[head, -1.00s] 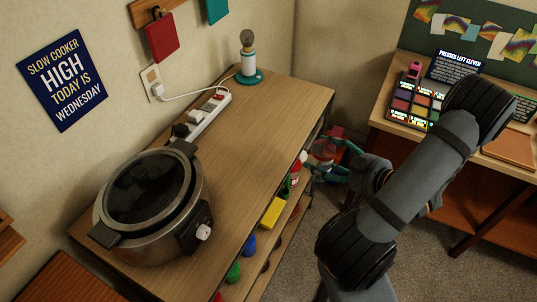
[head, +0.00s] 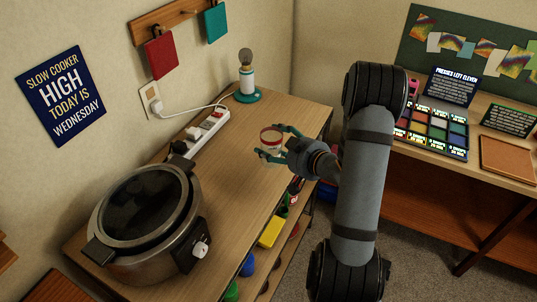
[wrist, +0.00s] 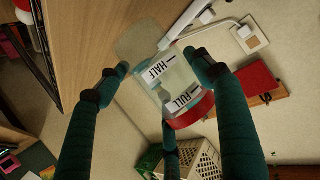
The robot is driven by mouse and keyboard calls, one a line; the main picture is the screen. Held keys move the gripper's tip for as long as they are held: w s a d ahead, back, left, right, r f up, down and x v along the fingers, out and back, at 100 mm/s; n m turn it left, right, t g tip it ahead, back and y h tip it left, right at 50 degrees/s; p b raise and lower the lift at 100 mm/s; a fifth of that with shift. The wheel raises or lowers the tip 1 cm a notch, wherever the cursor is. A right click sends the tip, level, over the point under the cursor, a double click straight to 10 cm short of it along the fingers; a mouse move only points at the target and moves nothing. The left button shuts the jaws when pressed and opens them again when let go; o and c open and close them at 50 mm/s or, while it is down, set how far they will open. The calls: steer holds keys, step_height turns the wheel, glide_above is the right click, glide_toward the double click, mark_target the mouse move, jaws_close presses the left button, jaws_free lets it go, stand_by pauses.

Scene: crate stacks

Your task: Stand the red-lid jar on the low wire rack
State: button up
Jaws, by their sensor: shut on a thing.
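The jar (head: 271,146) is clear, with a red band at its top in the head view. In the wrist view the jar (wrist: 176,80) shows HALF and FULL labels and a red lid (wrist: 192,112). My gripper (head: 275,141) has teal fingers shut around the jar's sides, over the right part of the wooden bench top (head: 235,180). The fingers also show in the wrist view (wrist: 160,65). The jar looks upright in the head view; whether its base touches the bench is unclear. I cannot make out the low wire rack for certain.
A slow cooker (head: 150,215) fills the bench's front left. A power strip (head: 205,135) with a white cable and a teal-based lamp (head: 247,80) stand behind. Coloured items, including a yellow block (head: 271,232), sit on shelves below the right edge. Bench top around the jar is clear.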

steer(key=shift+w+a+f, duration=0.4)
steer(key=shift+a, duration=0.15)
steer(key=shift+w+a+f, duration=0.35)
steer(key=shift+a, duration=0.15)
steer(key=shift+d+f+p, duration=0.1)
steer(key=shift+f+p, duration=0.4)
steer(key=shift+f, duration=1.45)
steer(key=shift+f, duration=0.15)
steer(key=o, duration=1)
